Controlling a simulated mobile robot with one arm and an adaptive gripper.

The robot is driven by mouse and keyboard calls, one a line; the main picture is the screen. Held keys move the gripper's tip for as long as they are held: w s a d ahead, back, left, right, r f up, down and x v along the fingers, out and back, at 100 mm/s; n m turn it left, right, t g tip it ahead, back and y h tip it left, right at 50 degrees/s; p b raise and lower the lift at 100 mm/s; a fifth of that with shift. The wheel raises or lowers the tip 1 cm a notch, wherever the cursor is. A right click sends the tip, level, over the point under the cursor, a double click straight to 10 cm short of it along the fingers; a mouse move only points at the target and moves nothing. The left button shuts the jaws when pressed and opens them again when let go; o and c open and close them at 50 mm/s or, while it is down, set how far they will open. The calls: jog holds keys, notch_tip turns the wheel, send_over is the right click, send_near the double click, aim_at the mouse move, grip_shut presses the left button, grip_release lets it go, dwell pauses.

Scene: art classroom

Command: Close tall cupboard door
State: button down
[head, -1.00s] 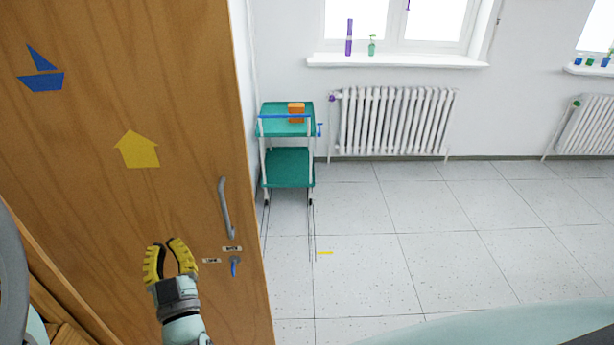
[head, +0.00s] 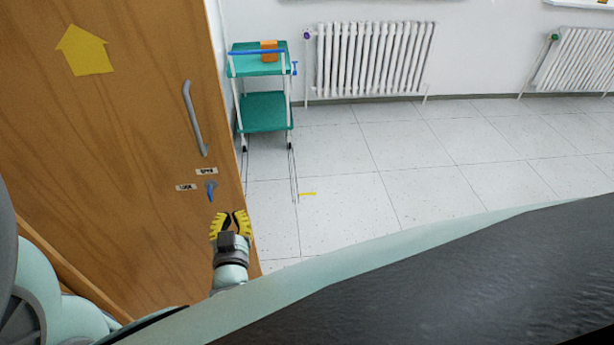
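The tall cupboard door (head: 120,150) is a large wooden panel filling the left of the head view. It carries a yellow house-shaped sticker (head: 85,50), a grey vertical handle (head: 195,118) and a blue key (head: 210,191) beside two small labels. Its right edge borders the open floor. My gripper (head: 230,217), with yellow ribbed fingers, is just below and right of the key, in front of the door's lower right part. The fingers are apart with nothing between them. I cannot tell whether the gripper touches the door. The door's lower part is hidden by my arm and body.
A teal two-shelf trolley (head: 264,112) with an orange item on top stands beyond the door by the wall. A white radiator (head: 372,60) is behind. The tiled floor (head: 400,150) to the right is clear. A wooden edge (head: 70,270) shows at lower left.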

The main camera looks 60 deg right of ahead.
aim_at(233, 183)
jog(key=x, duration=0.6)
jog(key=shift+d+r, duration=0.1)
jog(key=shift+w+d, duration=0.2)
jog(key=shift+d, duration=0.05)
jog(key=shift+b+x, duration=0.5)
jog(key=shift+x, duration=1.1)
jog(key=shift+w, duration=0.1)
